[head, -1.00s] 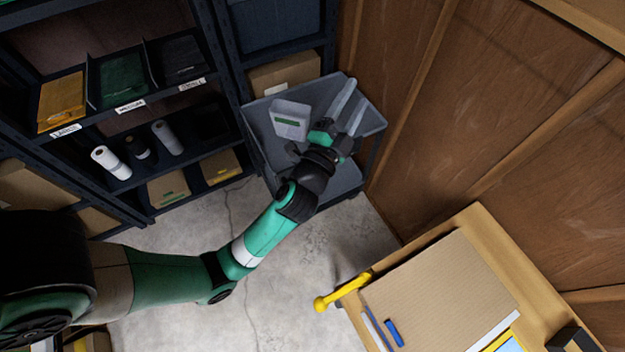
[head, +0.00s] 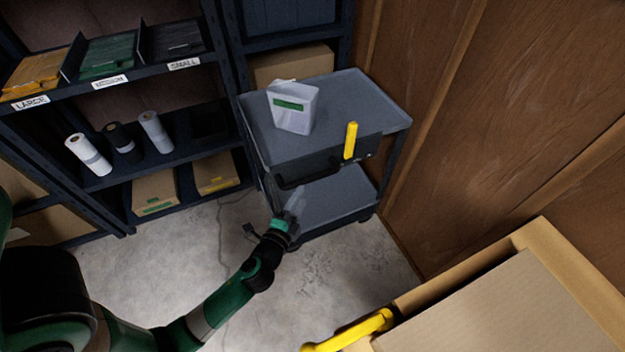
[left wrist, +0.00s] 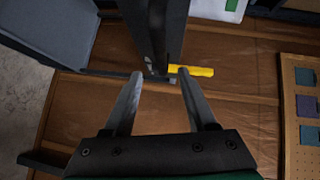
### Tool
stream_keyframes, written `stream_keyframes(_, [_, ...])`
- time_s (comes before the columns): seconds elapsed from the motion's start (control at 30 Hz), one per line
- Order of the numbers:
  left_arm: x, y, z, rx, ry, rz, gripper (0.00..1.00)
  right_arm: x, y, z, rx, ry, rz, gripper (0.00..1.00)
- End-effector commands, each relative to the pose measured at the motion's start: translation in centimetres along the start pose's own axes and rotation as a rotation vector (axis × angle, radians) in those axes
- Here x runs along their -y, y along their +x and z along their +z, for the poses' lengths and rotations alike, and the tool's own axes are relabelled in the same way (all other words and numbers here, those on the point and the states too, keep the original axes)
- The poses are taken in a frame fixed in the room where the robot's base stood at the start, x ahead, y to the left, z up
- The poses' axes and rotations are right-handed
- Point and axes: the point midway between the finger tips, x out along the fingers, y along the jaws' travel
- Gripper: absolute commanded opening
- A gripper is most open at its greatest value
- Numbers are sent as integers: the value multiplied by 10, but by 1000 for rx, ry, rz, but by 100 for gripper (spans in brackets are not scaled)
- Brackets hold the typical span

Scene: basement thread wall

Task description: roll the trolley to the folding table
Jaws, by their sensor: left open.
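The grey two-shelf trolley (head: 350,95) stands against the wooden wall, beside the shelving. A black handle (head: 295,182) sticks out at its front, and a yellow piece (head: 350,140) stands upright on that side. My left gripper (head: 297,200) is open, in front of the trolley just below the handle. In the left wrist view my open fingers (left wrist: 160,74) have a dark part of the trolley (left wrist: 152,30) ahead between them, with the yellow piece (left wrist: 192,71) by the right fingertip. I cannot tell whether they touch. No folding table can be made out for certain. My right gripper is not in view.
Dark shelving (head: 110,183) with rolls and boxes stands at left. A wood-edged table (head: 425,290) with cardboard and a yellow part at its corner is lower right. Concrete floor (head: 330,270) lies clear between.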

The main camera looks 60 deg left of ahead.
Motion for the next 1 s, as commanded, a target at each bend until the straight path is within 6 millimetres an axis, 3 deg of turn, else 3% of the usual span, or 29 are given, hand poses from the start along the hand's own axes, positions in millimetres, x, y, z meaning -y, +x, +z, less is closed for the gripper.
stream_keyframes(0.2, [0,50,1,3,-2,-4,57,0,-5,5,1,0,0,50])
stream_keyframes(0.4, [-1,86,0,0,-1,-3,57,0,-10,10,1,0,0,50])
stream_keyframes(0.57, [0,98,0,0,-1,-2,57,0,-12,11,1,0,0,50])
stream_keyframes(0.8, [1,99,0,-1,-1,-2,57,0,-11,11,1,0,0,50])
stream_keyframes(1.0, [1,99,0,-1,-1,-2,21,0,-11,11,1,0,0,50])
